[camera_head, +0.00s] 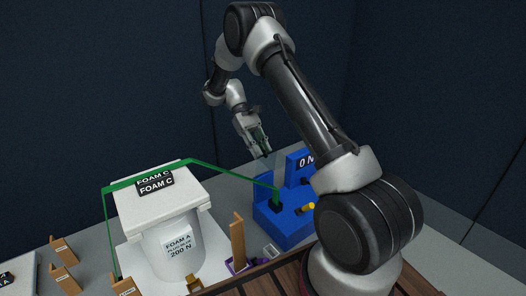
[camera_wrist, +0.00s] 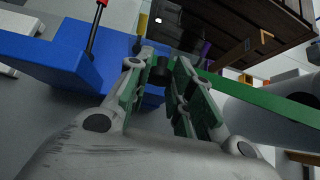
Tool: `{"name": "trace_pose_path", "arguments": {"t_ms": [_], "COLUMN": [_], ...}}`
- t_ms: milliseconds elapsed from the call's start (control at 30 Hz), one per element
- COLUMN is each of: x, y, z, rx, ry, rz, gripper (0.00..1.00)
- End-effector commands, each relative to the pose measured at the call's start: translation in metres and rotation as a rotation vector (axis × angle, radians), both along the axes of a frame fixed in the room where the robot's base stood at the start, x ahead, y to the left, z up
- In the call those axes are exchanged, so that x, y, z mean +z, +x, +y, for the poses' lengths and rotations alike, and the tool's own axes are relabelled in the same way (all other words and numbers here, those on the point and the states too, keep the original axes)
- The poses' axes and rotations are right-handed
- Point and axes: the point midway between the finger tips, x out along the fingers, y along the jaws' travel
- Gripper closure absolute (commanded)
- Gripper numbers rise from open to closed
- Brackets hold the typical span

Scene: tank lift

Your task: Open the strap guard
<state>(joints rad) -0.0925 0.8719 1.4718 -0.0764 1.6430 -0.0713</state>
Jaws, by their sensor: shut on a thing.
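My gripper (camera_head: 262,150) is up behind the blue block (camera_head: 284,232), pointing down. In the wrist view its two green-padded fingers (camera_wrist: 160,82) are apart, with a small dark knob (camera_wrist: 160,68) between their tips. A faint, see-through pale panel shows just below the gripper in the head view; it may be the strap guard, but its outline and its link to the knob are unclear. The green strap (camera_head: 232,174) runs from over the white lid (camera_head: 160,200) down to the blue block. It also crosses the right of the wrist view (camera_wrist: 262,102).
A panel lettered "ON" (camera_head: 301,162), partly hidden by my arm, stands on the blue block beside a yellow-ended handle (camera_head: 306,208). A red-tipped rod (camera_wrist: 97,22) rises by the blue block. Wooden uprights (camera_head: 238,242) stand near the white container (camera_head: 167,245).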

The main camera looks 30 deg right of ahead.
Motion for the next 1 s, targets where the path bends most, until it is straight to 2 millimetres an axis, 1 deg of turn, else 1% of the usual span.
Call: {"name": "trace_pose_path", "arguments": {"t_ms": [33,400,1000], "x": [-0.008,-0.016,-0.017], "y": [0.005,0.020,0.025], "z": [0.002,0.005,0.006], "rx": [-0.001,-0.002,-0.001], "ry": [0.004,0.005,0.004], "rz": [-0.011,-0.010,-0.011], "gripper": [1.00,1.00,1.00]}}
